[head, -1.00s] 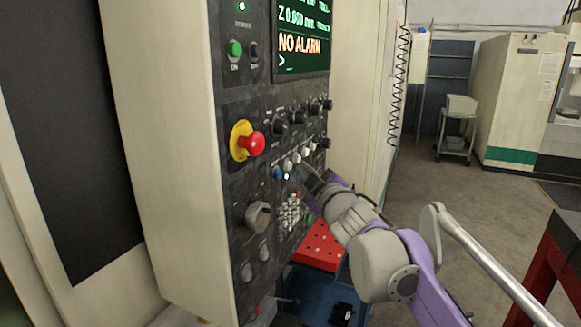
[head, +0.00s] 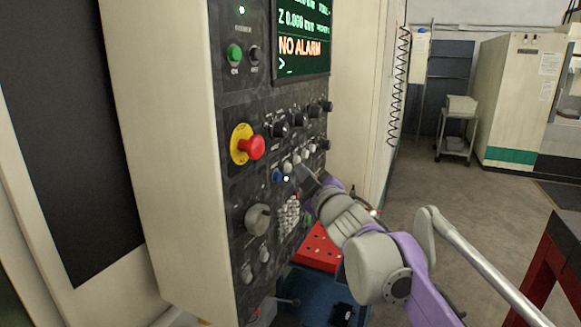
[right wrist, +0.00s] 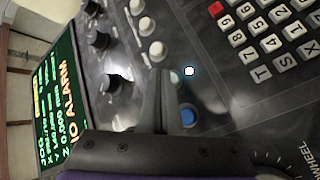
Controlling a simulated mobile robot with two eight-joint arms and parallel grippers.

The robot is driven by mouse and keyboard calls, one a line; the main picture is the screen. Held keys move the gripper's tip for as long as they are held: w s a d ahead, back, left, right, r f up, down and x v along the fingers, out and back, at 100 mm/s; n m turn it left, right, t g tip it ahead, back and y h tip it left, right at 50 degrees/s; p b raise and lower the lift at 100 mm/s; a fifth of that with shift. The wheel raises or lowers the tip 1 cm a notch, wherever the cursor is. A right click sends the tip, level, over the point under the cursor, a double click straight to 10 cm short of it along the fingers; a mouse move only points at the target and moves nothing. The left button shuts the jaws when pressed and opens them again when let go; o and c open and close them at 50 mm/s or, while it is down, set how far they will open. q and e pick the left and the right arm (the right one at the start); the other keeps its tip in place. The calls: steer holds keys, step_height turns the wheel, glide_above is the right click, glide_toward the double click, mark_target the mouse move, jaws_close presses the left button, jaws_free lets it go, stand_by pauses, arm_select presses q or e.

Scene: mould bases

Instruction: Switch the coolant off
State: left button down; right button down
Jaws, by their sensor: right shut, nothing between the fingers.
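A dark control panel (head: 247,184) carries a row of small round buttons under the black knobs. A blue button (head: 278,175) is at the near end of the row, with white buttons (head: 297,158) beyond it. A small white light (head: 286,179) glows just below the blue button. Labels are too small to read. My right gripper (head: 303,172) is shut and empty, its tips close to the row. In the right wrist view the shut fingers (right wrist: 163,75) lie between the blue button (right wrist: 188,118) and a white button (right wrist: 158,50); contact cannot be told. My left gripper is out of view.
A red emergency stop (head: 252,148) sticks out on a yellow ring. Black knobs (head: 280,129), a grey dial (head: 258,218) and a keypad (head: 289,217) are close by. The screen (head: 302,40) reads NO ALARM. A red perforated plate (head: 318,250) lies below my arm.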

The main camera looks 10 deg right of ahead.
steer(key=shift+w, duration=0.15)
steer(key=shift+w+a+p, duration=0.15)
steer(key=shift+a+p, duration=0.2)
steer(key=shift+a, duration=0.05)
stand_by(0.8)
steer(key=shift+d, duration=0.1)
steer(key=shift+s+d+b, duration=0.45)
steer(key=shift+s+d, duration=0.05)
steer(key=shift+d, duration=0.05)
